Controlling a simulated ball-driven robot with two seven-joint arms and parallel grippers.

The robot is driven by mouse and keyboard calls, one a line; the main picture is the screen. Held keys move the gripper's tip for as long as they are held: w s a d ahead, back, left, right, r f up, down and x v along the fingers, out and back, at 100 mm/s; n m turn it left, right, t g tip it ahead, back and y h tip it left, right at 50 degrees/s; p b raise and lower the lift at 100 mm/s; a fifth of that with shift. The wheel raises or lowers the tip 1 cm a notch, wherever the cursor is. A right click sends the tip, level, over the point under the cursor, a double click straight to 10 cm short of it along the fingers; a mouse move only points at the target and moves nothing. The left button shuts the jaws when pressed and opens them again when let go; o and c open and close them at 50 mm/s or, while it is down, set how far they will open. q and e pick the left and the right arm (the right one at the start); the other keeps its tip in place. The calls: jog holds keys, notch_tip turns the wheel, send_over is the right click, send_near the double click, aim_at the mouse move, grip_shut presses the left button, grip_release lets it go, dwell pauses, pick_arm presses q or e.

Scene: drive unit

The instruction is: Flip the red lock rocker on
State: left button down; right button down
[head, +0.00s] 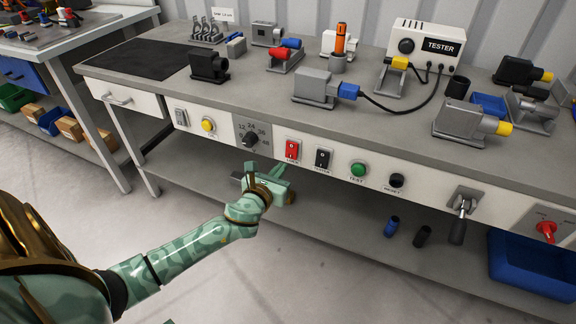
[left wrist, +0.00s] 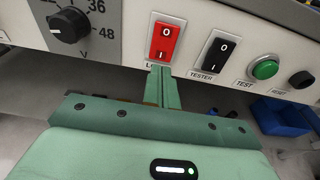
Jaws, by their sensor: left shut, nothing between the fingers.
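The red lock rocker (head: 292,150) sits on the white front panel of the bench, between the rotary dial and the black tester rocker. In the left wrist view the red rocker (left wrist: 166,42) shows marks 0 on top and I below, with its label partly hidden by my fingers. My left gripper (head: 282,170) is shut and empty, just below and in front of the red rocker. In the left wrist view its closed fingers (left wrist: 161,82) point up at the rocker's lower edge; I cannot tell whether they touch. My right gripper is not in view.
The black tester rocker (head: 322,159) is close on the right, then the green test button (head: 358,169) and black reset button (head: 396,180). The voltage dial (head: 250,139) is on the left. A lower shelf (head: 340,215) runs under the panel. The worktop above holds several connectors.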

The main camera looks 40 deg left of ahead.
aim_at(290, 157)
pick_arm(q)
jog(key=b+x, duration=0.1)
jog(key=x, duration=0.2)
jog(key=shift+s+f, duration=0.1)
jog(key=shift+f, duration=0.05)
jog(key=shift+w+a, duration=0.1)
jog(key=shift+w, duration=0.5)
